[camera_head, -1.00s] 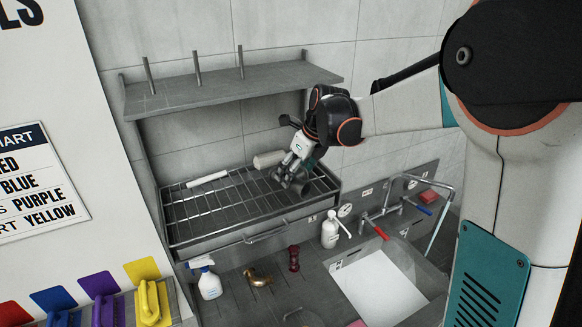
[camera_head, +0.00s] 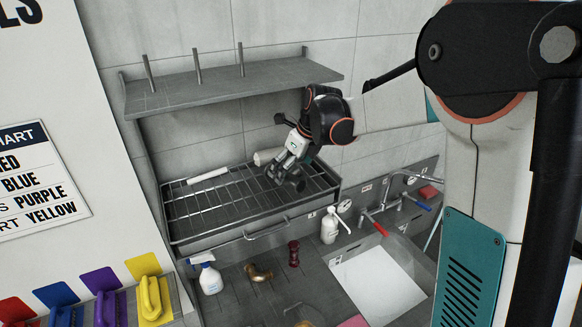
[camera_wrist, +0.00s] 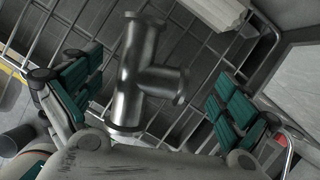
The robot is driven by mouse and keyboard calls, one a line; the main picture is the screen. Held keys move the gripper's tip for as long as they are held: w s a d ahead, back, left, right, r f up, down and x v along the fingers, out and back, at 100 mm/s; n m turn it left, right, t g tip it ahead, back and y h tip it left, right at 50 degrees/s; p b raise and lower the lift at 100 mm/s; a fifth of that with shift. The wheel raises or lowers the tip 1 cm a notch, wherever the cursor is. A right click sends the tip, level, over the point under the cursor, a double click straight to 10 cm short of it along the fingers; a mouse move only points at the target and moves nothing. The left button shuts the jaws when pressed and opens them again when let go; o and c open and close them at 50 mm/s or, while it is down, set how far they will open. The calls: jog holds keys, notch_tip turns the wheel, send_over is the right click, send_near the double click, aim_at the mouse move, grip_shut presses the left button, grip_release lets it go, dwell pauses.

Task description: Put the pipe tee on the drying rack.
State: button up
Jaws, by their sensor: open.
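The pipe tee (camera_wrist: 143,78), a shiny metal T-shaped fitting with flanged ends, shows in the wrist view over the wires of the drying rack (camera_wrist: 190,122). My gripper (camera_wrist: 152,97) is open, with its green-padded fingers apart on either side of the tee and clear of it. In the head view my gripper (camera_head: 284,172) is low over the right part of the drying rack (camera_head: 215,213). There the tee is hard to tell from the dark fingers. I cannot tell exactly how the tee touches the wires.
A white rod (camera_head: 208,175) and a pale cylinder (camera_head: 267,156) lie at the rack's back. A shelf with upright pegs (camera_head: 230,88) hangs above. A spray bottle (camera_head: 207,275), brass fitting (camera_head: 258,274), dark red piece (camera_head: 294,253), soap bottle (camera_head: 329,226) and sink (camera_head: 380,280) are in front and right.

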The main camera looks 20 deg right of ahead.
jog(key=b+v, duration=0.1)
jog(key=v, duration=0.6)
jog(key=shift+r, duration=0.4)
jog(key=shift+s, duration=0.1)
